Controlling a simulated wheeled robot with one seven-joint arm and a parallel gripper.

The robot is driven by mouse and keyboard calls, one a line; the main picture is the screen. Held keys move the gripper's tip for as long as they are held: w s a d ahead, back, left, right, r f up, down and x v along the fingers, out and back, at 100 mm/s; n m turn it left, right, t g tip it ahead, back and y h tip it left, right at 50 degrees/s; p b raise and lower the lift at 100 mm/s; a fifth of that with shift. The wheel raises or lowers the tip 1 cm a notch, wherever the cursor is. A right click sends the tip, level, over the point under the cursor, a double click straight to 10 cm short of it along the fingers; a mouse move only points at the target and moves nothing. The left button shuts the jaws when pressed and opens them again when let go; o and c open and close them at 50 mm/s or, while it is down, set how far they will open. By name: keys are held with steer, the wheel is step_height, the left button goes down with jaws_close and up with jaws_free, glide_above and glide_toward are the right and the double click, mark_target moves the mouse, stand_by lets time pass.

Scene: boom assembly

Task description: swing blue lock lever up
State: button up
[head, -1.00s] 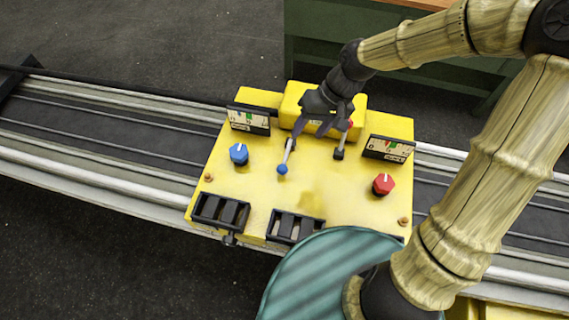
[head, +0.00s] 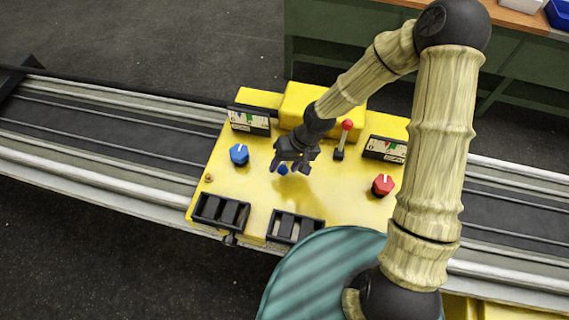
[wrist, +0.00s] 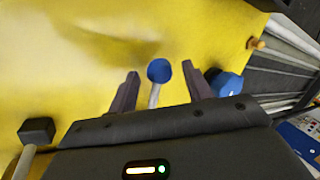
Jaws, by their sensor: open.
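The blue lock lever shows its blue ball knob (head: 282,169) on the yellow panel in the head view; its shaft is mostly hidden under my gripper. In the wrist view the blue knob (wrist: 159,71) and its thin grey shaft stand between my two open fingers, apart from both. My gripper (head: 292,165) is over the lever, and its fingers also show in the wrist view (wrist: 160,90). The yellow panel (head: 250,205) carries the lever.
A red-knobbed lever (head: 346,126) stands just right of my gripper. A blue dial (head: 239,154) is to the left and a red dial (head: 383,185) to the right. Two gauges (head: 249,120) (head: 385,149) flank the panel's back. Black slotted boxes (head: 220,211) line the front edge.

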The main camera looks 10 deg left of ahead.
steer(key=shift+a+f, duration=0.1)
steer(key=shift+f, duration=0.15)
jaws_close()
steer(key=shift+r, duration=0.1)
